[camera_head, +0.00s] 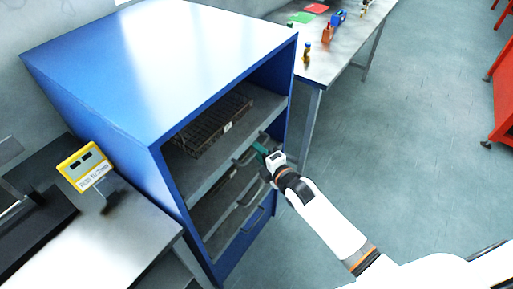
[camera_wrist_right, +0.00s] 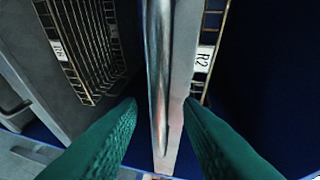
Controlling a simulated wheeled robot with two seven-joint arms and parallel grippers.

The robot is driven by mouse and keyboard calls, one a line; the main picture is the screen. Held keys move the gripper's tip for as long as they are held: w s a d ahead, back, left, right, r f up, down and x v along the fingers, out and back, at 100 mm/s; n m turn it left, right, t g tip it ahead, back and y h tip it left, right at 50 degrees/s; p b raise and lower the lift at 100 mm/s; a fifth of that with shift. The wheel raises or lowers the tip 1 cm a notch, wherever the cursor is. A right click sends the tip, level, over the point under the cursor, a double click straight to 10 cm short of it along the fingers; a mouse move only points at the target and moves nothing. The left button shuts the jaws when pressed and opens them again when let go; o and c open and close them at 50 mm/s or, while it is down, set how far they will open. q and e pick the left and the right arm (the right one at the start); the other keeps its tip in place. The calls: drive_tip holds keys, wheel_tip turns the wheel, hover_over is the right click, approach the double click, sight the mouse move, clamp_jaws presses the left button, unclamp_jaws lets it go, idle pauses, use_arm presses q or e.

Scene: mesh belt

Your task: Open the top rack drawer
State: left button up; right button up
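The blue cabinet (camera_head: 165,75) has an open front with stacked rack drawers. A dark wire rack (camera_head: 212,125) with a small white tag sits in its upper opening, above a grey front edge. Handles show below that edge, and my right gripper (camera_head: 261,152) is at the uppermost handle (camera_head: 243,157). In the right wrist view, a metal handle bar (camera_wrist_right: 158,70) runs between the green fingers of my right gripper (camera_wrist_right: 160,108). Gaps show on both sides of the bar, so the fingers are open around it. My left gripper is not in view.
Wire racks labelled R2 (camera_wrist_right: 203,60) and another label flank the bar. A metal bench (camera_head: 100,245) with a yellow display (camera_head: 86,166) stands at the cabinet's left. A table (camera_head: 335,55) with small items stands behind at the right.

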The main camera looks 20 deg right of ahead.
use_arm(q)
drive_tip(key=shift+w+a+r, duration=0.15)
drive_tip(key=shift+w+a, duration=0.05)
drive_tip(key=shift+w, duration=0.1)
use_arm(e)
drive_tip(key=shift+x, duration=1.05)
clamp_jaws()
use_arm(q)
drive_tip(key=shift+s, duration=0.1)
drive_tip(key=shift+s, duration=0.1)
